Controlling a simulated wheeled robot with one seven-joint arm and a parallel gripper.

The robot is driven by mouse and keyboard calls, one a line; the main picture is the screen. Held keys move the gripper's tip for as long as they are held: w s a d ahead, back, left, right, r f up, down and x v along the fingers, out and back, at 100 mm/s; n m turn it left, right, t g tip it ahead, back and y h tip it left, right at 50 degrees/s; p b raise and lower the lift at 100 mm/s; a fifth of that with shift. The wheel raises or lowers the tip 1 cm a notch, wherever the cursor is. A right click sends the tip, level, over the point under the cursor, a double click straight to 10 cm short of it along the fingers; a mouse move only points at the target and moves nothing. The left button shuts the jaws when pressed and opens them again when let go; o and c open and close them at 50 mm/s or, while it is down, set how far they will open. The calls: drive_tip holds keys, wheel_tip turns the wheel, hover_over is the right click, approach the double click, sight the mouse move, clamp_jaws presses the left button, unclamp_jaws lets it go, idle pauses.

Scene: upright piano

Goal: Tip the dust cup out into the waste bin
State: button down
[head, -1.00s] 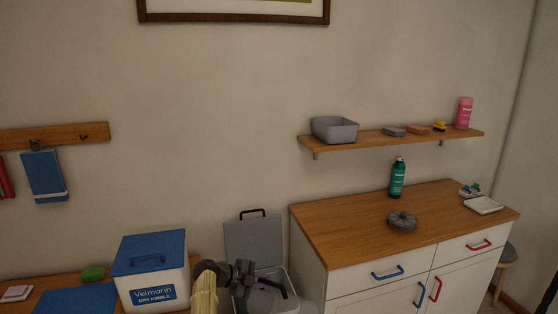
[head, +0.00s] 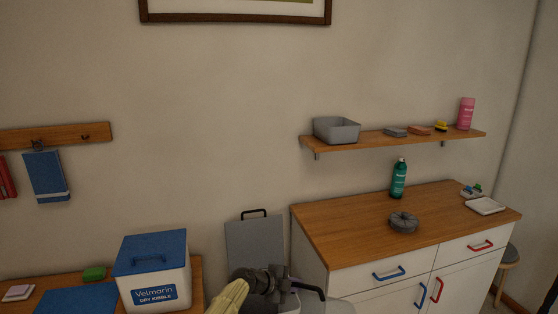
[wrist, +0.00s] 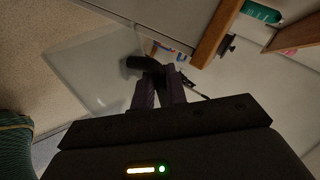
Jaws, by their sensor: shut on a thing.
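The dust cup is a clear, see-through container (head: 338,306) at the bottom edge of the head view, with a black handle (head: 310,289). My gripper (head: 285,283) is shut on that handle. In the wrist view the fingers (wrist: 157,88) close on the dark handle (wrist: 133,64), and the clear cup (wrist: 88,68) extends to the left, tilted in that picture. Its contents cannot be made out. The waste bin's grey lid (head: 255,243) stands raised against the wall. The bin body is mostly hidden behind my gripper.
A wooden-topped cabinet (head: 345,233) stands close on the right, with a grey ring-shaped object (head: 403,222) and a green bottle (head: 398,178) on it. A Velmarin kibble box (head: 152,275) stands on the left. A shelf (head: 380,141) hangs above the cabinet.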

drive_tip(key=s+d+f, duration=0.1)
drive_tip(key=s+d, duration=0.1)
drive_tip(key=s, duration=0.1)
drive_tip(key=s+d, duration=0.2)
drive_tip(key=s, duration=0.1)
drive_tip(key=s+d+f, duration=0.1)
drive_tip(key=s+d, duration=0.1)
drive_tip(key=s, duration=0.1)
drive_tip(key=shift+s+f, duration=0.2)
drive_tip(key=shift+f, duration=0.1)
drive_tip(key=s+d+n+t, duration=0.1)
drive_tip(key=s+d, duration=0.3)
drive_tip(key=s, duration=0.9)
drive_tip(key=shift+d+f+y, duration=0.15)
drive_tip(key=shift+y, duration=0.25)
